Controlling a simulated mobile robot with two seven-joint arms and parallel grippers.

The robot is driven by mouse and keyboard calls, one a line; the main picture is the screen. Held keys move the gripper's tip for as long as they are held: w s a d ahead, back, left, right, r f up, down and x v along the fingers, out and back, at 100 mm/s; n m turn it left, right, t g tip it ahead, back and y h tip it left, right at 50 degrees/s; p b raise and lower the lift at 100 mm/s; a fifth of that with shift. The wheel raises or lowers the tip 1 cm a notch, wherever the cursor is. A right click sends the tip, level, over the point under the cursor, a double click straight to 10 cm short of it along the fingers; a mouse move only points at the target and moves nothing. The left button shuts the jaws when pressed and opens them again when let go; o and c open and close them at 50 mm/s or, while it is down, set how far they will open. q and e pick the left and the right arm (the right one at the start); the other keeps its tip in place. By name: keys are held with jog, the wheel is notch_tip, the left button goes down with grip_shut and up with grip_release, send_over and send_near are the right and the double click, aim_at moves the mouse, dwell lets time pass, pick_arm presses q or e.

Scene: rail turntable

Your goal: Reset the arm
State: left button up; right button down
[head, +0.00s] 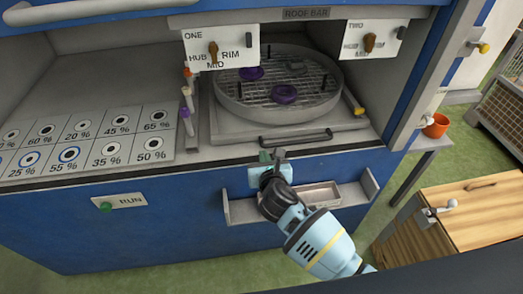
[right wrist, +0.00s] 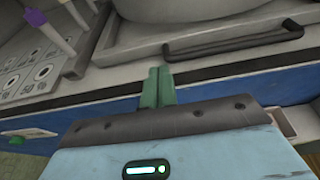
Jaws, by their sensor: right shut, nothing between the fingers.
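My right gripper (head: 272,156) is in front of the blue cabinet's front edge, just below the dark handle (head: 296,140) of the turntable tray. In the right wrist view its two green fingers (right wrist: 158,88) are together with nothing between them. The handle (right wrist: 234,40) lies beyond the fingertips, apart from them. My left gripper is not in view.
A panel of percent-marked holes (head: 84,149) lies at left, beside upright coloured pegs (head: 186,113). Switch plates ONE (head: 231,36) and TWO (head: 388,45) hang above. A shallow metal tray (head: 320,196) sits below the edge. A wooden cabinet (head: 470,222) and orange cup (head: 436,126) are at right.

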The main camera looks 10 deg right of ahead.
jog(key=v, duration=0.3)
jog(key=shift+s+a, duration=0.1)
jog(key=s+d+f+m+g+y, duration=0.1)
jog(key=s+d+f+m+g, duration=0.1)
jog(key=s+f+m, duration=0.6)
jog(key=s+d+f+m+g, duration=0.25)
jog(key=s+f+m, duration=0.35)
jog(key=s+m, duration=0.35)
jog(key=s+d+f+m, duration=0.1)
jog(key=s+d+m, duration=0.1)
jog(key=s+m, duration=0.3)
jog(key=s+d+f+m, duration=0.1)
jog(key=s+d+m, duration=0.2)
jog(key=s+m, duration=0.3)
jog(key=s+d+f+m+g, duration=0.1)
jog(key=s+d+m, duration=0.2)
jog(key=s+m, duration=0.3)
jog(key=shift+s, duration=0.4)
jog(key=shift+f, duration=0.1)
